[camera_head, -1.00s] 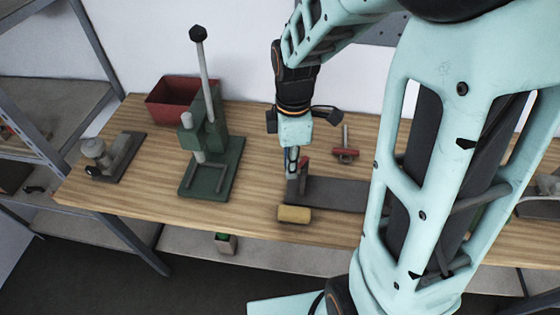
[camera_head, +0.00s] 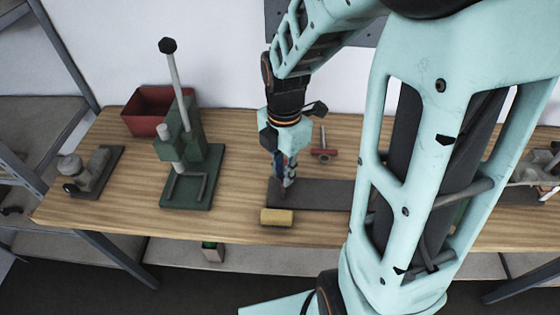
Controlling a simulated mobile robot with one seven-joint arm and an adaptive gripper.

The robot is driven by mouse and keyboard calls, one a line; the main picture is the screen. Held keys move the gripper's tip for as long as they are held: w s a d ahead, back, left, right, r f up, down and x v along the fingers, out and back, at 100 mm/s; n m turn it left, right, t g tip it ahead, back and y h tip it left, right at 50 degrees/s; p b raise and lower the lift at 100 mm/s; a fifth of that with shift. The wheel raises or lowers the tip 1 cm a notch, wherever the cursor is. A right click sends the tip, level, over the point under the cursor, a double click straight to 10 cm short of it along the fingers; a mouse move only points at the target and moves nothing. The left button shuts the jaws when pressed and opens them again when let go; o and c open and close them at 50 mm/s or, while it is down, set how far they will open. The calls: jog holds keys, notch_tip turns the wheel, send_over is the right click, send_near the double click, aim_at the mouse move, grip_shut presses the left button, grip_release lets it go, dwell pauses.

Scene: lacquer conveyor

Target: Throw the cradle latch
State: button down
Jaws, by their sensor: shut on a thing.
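A long dark grey plate (camera_head: 325,194), which looks like the cradle base, lies on the wooden bench, partly hidden behind my arm at its right end. A small upright part at its left end, likely the latch, is mostly hidden by my gripper. My gripper (camera_head: 283,182) points down at this left end and is shut on that part. The contact itself is too small to make out clearly.
A yellow block (camera_head: 277,217) lies just in front of the plate. A red T-shaped tool (camera_head: 323,153) is behind it. A green lever press (camera_head: 197,178), a red bin (camera_head: 146,112) and a grey fixture (camera_head: 93,170) stand to the left. Bare bench (camera_head: 238,175) separates press and plate.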

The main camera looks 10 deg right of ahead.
dwell(0.3)
jog(key=c, duration=1.8)
grip_release()
notch_tip(320, 180, up, 8)
jog(key=shift+f, duration=0.2)
jog(key=shift+d, duration=0.1)
